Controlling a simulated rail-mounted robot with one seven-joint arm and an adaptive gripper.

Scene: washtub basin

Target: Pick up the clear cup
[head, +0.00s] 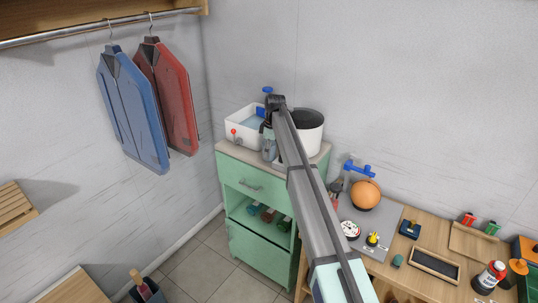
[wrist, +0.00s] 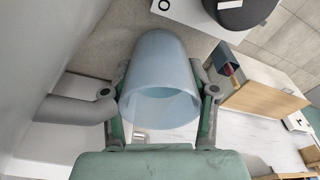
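The clear cup (wrist: 160,60) is a translucent pale-blue tumbler, its open mouth turned toward the wrist camera. My gripper (wrist: 161,75) has one finger on each side of it. The fingers lie very close to the cup's walls, and I cannot make out whether they touch or grip it. In the head view my gripper (head: 268,128) is over the top of the green cabinet (head: 252,180), between the white basin and the white bucket. My arm hides part of that spot, so the cup is not clear there.
The white basin (head: 238,135) of water stands just left of my gripper, and the dark-topped white bucket (head: 310,140) just right. A grey pipe-like part (wrist: 75,110) lies beside the left finger. A wooden table (head: 405,270) with tools and an orange ball (head: 365,194) is at right.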

